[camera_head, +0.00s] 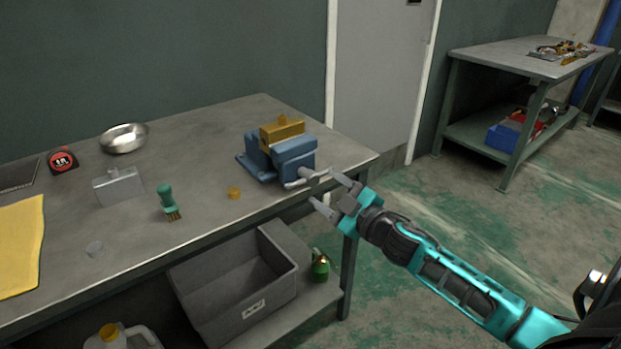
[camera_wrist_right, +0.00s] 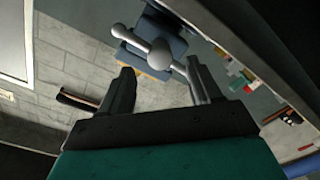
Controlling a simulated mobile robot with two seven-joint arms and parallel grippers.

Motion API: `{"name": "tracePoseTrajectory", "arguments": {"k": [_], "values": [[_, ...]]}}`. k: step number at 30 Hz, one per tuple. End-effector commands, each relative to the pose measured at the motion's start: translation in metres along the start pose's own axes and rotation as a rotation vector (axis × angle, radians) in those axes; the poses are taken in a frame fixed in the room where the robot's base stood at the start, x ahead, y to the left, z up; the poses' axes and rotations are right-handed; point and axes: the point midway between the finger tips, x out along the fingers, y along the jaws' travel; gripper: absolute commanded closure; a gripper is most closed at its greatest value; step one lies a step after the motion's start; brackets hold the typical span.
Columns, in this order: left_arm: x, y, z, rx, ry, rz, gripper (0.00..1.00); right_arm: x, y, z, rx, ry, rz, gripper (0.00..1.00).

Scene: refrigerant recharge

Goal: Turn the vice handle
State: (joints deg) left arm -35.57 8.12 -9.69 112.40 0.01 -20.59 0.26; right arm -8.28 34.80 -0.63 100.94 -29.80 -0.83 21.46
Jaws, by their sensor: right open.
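A blue vice (camera_head: 280,157) stands on the grey workbench near its right end, with a brass-coloured block (camera_head: 282,129) at its top. Its pale metal handle (camera_head: 307,177) sticks out at the front right. My right gripper (camera_head: 328,192) is open beside the handle. In the right wrist view, the handle (camera_wrist_right: 160,52) with its round hub and ball end lies just beyond and partly between the fingers of the right gripper (camera_wrist_right: 160,85). I cannot tell whether they touch. My left gripper is in neither view.
A grey bin (camera_head: 236,290) sits on the lower shelf. Another bench (camera_head: 500,58) stands at the back right.

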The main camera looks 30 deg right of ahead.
Motion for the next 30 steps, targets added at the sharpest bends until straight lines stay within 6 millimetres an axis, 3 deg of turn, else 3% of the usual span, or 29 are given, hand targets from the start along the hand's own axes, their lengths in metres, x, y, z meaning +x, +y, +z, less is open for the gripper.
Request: {"name": "tracePoseTrajectory", "arguments": {"k": [6, 12, 26, 30], "values": [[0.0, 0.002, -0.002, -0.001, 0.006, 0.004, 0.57, 0.034, 0.001, 0.0, -0.002, 0.001, 0.002, 0.37], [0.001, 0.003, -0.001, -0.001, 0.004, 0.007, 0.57, 0.055, 0.001, 0.0, 0.001, 0.0, 0.002, 0.37], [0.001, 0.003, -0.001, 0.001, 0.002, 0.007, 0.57, 0.064, 0.0, 0.0, 0.0, 0.0, 0.0, 0.37], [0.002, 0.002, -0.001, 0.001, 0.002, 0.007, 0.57, 0.064, 0.0, 0.0, 0.0, 0.0, 0.0, 0.49]]}}
